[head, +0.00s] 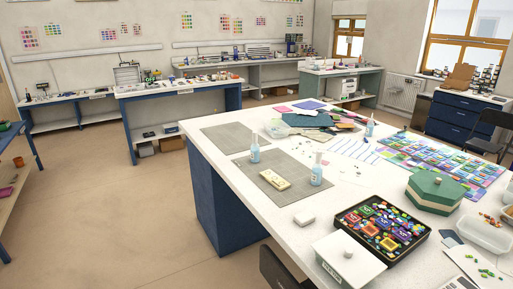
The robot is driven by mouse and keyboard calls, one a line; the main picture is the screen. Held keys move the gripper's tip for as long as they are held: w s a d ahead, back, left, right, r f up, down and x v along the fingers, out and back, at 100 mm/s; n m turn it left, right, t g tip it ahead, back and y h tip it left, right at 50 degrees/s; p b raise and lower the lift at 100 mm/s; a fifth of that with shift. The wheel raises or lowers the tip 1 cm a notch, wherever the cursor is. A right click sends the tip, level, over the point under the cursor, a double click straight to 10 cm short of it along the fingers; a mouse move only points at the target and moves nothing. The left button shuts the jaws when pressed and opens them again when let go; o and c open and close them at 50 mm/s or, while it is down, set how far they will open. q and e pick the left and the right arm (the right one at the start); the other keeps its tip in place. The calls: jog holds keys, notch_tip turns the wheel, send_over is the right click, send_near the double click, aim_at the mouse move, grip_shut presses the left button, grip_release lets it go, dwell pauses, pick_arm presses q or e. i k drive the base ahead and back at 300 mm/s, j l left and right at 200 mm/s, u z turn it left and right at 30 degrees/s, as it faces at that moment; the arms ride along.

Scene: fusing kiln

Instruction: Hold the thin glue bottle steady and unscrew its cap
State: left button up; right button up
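Three small light-blue bottles with pale tops stand upright on the white table (210,150). A second bottle (316,175) looks slightly wider and stands at the right edge of the near grey mat (270,198). A third bottle (370,129) stands farther back, by the coloured sheets. I cannot tell for sure which one is the thin glue bottle. Their tops appear to be on, but are too small to make out. Neither of my grippers is in view.
A cream block (276,180) lies on the near mat. A black tray (345,219) of coloured pieces, a white lidded box (347,262) and a green-lidded box (436,190) crowd the right side. The table's left front edge is clear; open floor (110,220) lies left.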

aim_at(255, 146)
jog(key=i+j+z, duration=0.25)
jog(key=i+j, duration=0.65)
jog(key=j, duration=0.1)
